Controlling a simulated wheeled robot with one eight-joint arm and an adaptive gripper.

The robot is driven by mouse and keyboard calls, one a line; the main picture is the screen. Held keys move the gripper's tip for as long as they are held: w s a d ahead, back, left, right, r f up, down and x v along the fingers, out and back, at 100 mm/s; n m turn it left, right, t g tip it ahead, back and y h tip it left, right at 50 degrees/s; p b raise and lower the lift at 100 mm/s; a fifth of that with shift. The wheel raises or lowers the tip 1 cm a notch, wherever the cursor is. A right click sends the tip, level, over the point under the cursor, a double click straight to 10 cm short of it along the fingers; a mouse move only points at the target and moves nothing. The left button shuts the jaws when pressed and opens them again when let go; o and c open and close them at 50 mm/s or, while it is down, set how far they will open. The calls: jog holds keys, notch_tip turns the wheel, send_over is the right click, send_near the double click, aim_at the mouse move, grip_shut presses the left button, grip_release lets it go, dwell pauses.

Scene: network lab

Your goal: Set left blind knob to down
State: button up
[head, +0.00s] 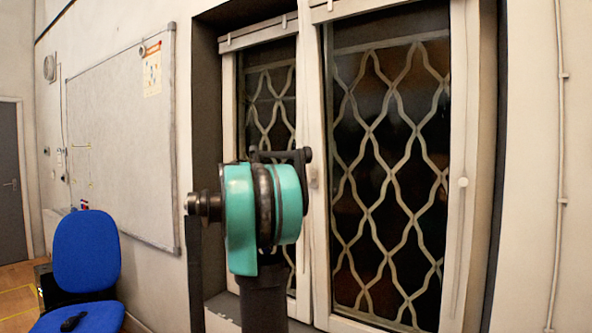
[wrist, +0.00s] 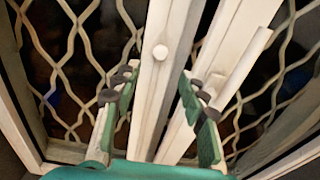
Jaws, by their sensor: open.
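A round white knob (wrist: 160,52) sits on a pale upright window bar in the wrist view. My gripper (wrist: 158,92) is open there, its two green fingers with dark tips spread on either side of the bar. The knob shows in the gap between the fingers, a little beyond the tips, and nothing is held. In the head view another round white knob (head: 462,182) sits on the right side of the right window. My teal arm covers part of the left window there, and my fingers and any left knob are hidden behind it.
The left window (head: 270,90) and right window (head: 390,150) have wavy grilles behind pale frames in a dark recess. A small latch (head: 313,175) is on the middle frame. A whiteboard (head: 120,140) and a blue chair (head: 86,250) are to the left.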

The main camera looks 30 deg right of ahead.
jog(key=x, duration=1.2)
jog(key=shift+d, duration=0.35)
grip_shut()
